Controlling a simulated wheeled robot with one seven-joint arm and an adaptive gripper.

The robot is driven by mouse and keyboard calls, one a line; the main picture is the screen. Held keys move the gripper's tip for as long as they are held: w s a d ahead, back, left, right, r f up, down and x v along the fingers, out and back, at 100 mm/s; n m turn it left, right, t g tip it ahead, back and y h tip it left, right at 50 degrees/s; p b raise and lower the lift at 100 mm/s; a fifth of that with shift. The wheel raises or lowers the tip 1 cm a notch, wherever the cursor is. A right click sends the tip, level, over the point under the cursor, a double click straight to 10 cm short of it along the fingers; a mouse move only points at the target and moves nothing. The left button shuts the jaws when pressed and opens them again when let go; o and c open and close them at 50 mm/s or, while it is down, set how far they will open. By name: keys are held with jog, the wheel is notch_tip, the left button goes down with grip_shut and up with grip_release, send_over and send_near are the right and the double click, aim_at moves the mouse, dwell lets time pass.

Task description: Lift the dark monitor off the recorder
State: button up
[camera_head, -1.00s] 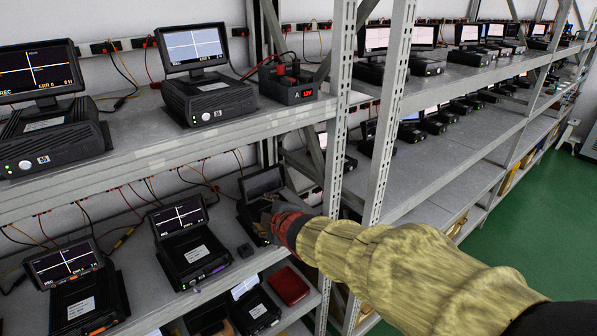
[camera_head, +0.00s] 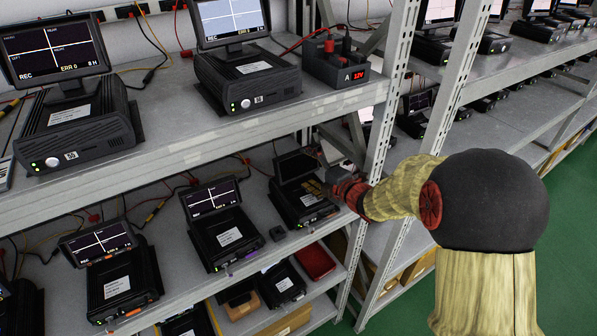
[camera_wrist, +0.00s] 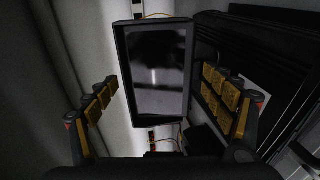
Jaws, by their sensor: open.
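The dark monitor (camera_head: 297,165) has a blank screen, unlike the lit ones beside it. It stands at the back of a black recorder (camera_head: 303,208) on the lower shelf. My gripper (camera_head: 322,182) is at the right of the monitor and above the recorder, partly covering both in the head view. In the wrist view, my open gripper (camera_wrist: 160,82) has a yellow-padded finger on each side of the dark monitor (camera_wrist: 153,80), with gaps left and right. The recorder's black body (camera_wrist: 285,65) lies behind the right finger. The monitor's mount is hidden there.
The upper shelf (camera_head: 180,135) is above, and a rack post (camera_head: 385,110) is close on the right. Cables (camera_head: 155,212) hang behind.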

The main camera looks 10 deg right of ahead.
aim_at(301, 164)
jog(key=shift+x, duration=1.6)
jog(key=shift+c, duration=1.4)
jog(key=c, duration=1.1)
jog(key=shift+r, duration=0.15)
jog(key=shift+c, duration=0.4)
